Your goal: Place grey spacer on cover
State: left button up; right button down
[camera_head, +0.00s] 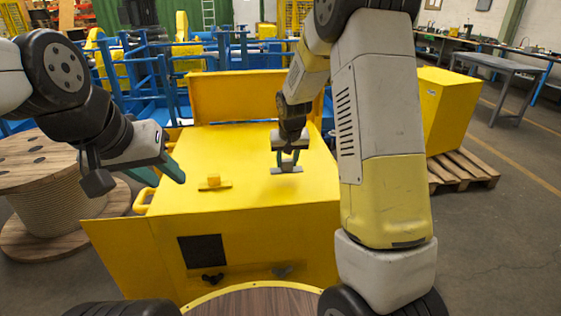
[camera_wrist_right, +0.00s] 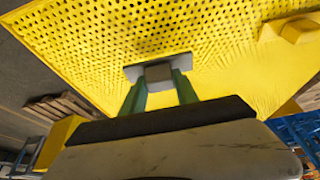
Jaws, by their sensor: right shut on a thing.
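The yellow cover (camera_head: 245,145) is the wide, flat top of a large yellow box. My right gripper (camera_head: 287,158) points down over the right part of the cover and is shut on the grey spacer (camera_head: 287,169). The spacer has a flat plate with a small block on it; the block sits between the green fingertips in the right wrist view (camera_wrist_right: 158,72). The spacer is at or just above the cover; I cannot tell if it touches. My left gripper (camera_head: 158,173) is open and empty, left of the cover.
A small yellow block on a plate (camera_head: 214,183) stands on the cover, left of the spacer. A raised yellow panel (camera_head: 230,95) borders the cover's back. A wooden cable drum (camera_head: 55,200) stands at left, a yellow box (camera_head: 440,105) on a pallet (camera_head: 462,170) at right.

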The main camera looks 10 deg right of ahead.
aim_at(287, 167)
jog(key=shift+w+d, duration=0.1)
jog(key=shift+w, duration=0.2)
jog(key=shift+w+f, duration=0.15)
jog(key=shift+f, duration=0.25)
notch_tip(287, 167, down, 3)
jog(key=shift+r, duration=0.1)
jog(key=c, duration=0.9)
grip_release()
jog(key=shift+c, duration=0.2)
